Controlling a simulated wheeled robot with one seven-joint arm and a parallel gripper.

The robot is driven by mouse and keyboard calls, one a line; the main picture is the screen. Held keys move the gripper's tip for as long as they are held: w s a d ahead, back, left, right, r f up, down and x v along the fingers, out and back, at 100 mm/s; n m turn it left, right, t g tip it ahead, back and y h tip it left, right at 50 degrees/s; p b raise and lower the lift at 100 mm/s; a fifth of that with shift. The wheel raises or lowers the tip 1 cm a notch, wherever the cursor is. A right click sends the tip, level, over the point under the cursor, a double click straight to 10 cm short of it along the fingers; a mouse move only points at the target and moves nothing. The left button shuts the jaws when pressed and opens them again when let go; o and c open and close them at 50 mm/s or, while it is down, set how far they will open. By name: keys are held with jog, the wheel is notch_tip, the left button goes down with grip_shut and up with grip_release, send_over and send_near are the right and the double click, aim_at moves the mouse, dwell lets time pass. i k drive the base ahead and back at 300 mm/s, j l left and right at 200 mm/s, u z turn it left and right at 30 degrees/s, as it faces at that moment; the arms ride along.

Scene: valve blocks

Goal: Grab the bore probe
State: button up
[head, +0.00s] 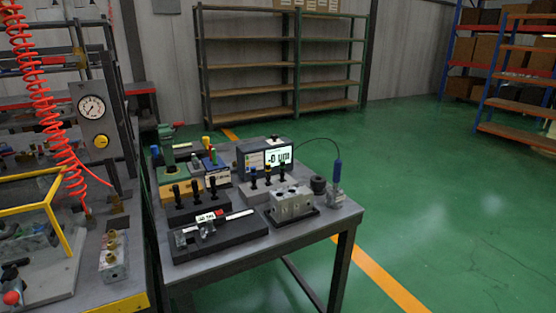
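The bore probe (337,172) appears to be the upright blue-handled tool at the right end of the grey worktable (330,222). It stands in a small metallic holder or block (335,197). A thin dark cable arches from near its top to the display unit (265,156), which has a lit screen with a reading in "um". My gripper is not in this view.
A metal valve block (293,203) and a dark cylinder (318,185) stand just left of the probe. A caliper (210,225) lies on a dark base in front. Black-handled tools (194,189) stand behind it. Green floor (450,220) is clear to the right.

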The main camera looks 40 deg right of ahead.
aim_at(338, 166)
jog(key=i+l+z, duration=0.2)
jog(key=l+z, duration=0.2)
jog(key=i+l+z, duration=0.2)
jog(key=z, duration=0.15)
jog(key=i+l+z, duration=0.25)
jog(key=z, duration=0.15)
jog(key=i+l+z, duration=0.2)
jog(key=z, duration=0.15)
jog(key=i, duration=0.1)
